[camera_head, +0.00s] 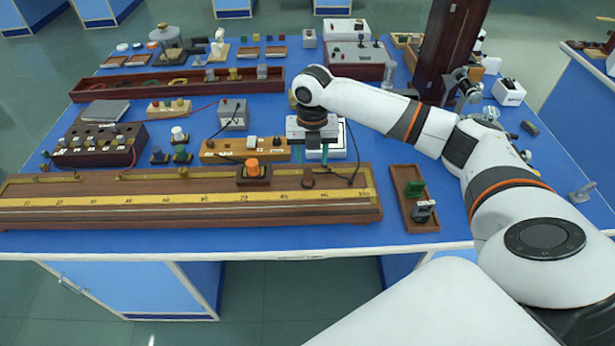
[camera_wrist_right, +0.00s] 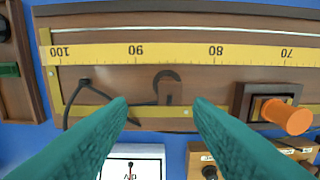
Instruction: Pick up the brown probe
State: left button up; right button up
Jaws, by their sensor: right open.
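The brown probe (camera_head: 309,183) is small and dark. It lies at the right part of the long wooden scale board (camera_head: 190,215), with a dark cable running from it. Contact with the board cannot be told. My left gripper is not in view.
An orange-topped block (camera_head: 254,172) sits on the board left of my gripper. A white meter (camera_wrist_right: 131,165) stands close behind the board. Boxes and instruments crowd the blue bench behind.

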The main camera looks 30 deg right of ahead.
aim_at(308, 171)
jog(key=shift+w+a+f, duration=0.1)
jog(key=shift+f, duration=0.6)
jog(key=f, duration=0.2)
jog(key=a+f+p, duration=0.1)
jog(key=f, duration=0.1)
jog(key=shift+f, duration=0.45)
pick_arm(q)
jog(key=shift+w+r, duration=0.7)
pick_arm(e)
grip_shut()
